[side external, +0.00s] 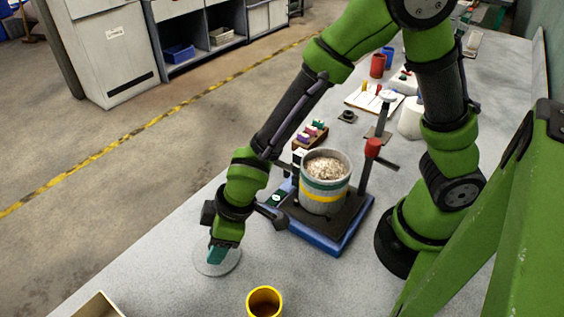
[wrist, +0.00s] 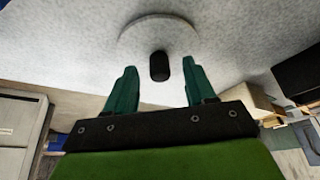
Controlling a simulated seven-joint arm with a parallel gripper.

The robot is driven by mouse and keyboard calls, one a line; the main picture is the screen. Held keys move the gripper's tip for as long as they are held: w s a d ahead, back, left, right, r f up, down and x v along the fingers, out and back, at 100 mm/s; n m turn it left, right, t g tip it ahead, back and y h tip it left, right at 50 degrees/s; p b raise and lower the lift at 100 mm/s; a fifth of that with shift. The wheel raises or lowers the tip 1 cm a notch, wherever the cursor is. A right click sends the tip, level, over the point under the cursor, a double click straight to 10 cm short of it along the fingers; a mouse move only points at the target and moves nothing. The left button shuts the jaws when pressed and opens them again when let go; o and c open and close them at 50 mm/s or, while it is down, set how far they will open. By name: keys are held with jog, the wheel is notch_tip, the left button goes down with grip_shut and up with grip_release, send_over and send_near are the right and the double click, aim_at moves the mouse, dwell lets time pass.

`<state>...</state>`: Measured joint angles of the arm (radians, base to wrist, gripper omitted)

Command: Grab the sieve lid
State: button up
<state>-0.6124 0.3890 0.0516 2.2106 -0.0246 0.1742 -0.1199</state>
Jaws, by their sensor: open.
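The sieve lid (side external: 207,268) is a pale, flat disc on the grey table, at the lower left in the side external view. In the wrist view the lid (wrist: 190,32) has a dark upright knob (wrist: 159,66) at its middle. My gripper (side external: 216,256) is over the lid with its green fingers pointing down. In the wrist view the open gripper (wrist: 155,85) has one finger on each side of the knob, with a gap to both. The fingers partly hide the lid in the side external view.
A grain-filled container (side external: 325,198) with green and yellow bands stands on a blue-edged base (side external: 340,238) to the right. A yellow cup (side external: 264,302) is near the front, and a tan box (side external: 98,306) is at the lower left. Bare table surrounds the lid.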

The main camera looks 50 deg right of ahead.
jog(key=shift+w+a+f, duration=0.15)
jog(key=shift+f, duration=0.25)
grip_shut()
